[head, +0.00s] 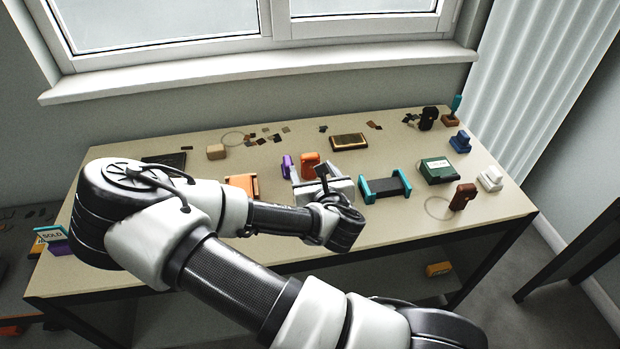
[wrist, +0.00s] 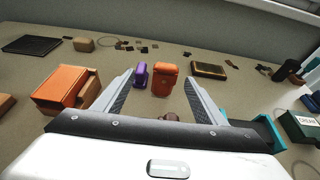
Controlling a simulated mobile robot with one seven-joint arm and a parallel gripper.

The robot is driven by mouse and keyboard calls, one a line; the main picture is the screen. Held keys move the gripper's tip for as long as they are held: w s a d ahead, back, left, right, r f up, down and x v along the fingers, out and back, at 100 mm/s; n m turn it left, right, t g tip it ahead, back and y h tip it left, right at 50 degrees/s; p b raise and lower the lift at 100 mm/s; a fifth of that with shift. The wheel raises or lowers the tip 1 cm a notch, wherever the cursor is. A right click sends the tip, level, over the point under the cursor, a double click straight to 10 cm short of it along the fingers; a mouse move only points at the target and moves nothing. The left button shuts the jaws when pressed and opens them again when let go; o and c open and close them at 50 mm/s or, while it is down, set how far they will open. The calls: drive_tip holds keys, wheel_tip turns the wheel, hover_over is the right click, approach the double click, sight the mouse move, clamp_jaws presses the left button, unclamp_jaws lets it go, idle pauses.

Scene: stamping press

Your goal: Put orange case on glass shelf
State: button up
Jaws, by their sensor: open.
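An upright orange case (wrist: 165,80) with a rounded top stands on the table ahead of my gripper (wrist: 159,77), in line with the gap between the fingers. It also shows in the head view (head: 310,159), just beyond the gripper. A purple object (wrist: 141,74) stands close to its left. A larger orange block-like object (wrist: 62,85) lies left of the gripper. My gripper is open and low over the table, with nothing held. A shelf (head: 375,291) shows under the tabletop, partly hidden by my arm; I cannot tell whether it is glass.
A gold-framed dark box (head: 349,142) lies behind, and a tan block (head: 216,152) is to the left. A teal-ended dark holder (head: 386,186) is right of the gripper. A green box (head: 437,171) and brown object (head: 463,197) stand farther right. A yellow-orange item (head: 438,269) is below the tabletop.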

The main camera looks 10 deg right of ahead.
sight(311, 160)
drive_tip(key=f+b, duration=0.1)
drive_tip(key=b, duration=0.3)
drive_tip(key=shift+w, duration=0.3)
drive_tip(key=shift+d+b+x, duration=0.2)
drive_tip(key=shift+b+x, duration=0.7)
drive_tip(key=shift+x, duration=0.35)
drive_tip(key=shift+d+b+x, duration=0.25)
drive_tip(key=shift+b+x, duration=0.7)
drive_tip(key=shift+x, duration=0.25)
drive_tip(key=shift+d+b+x, duration=0.2)
drive_tip(key=shift+b+x, duration=0.7)
drive_tip(key=shift+x, duration=0.35)
drive_tip(key=shift+r, duration=0.15)
drive_tip(key=c, duration=1.2)
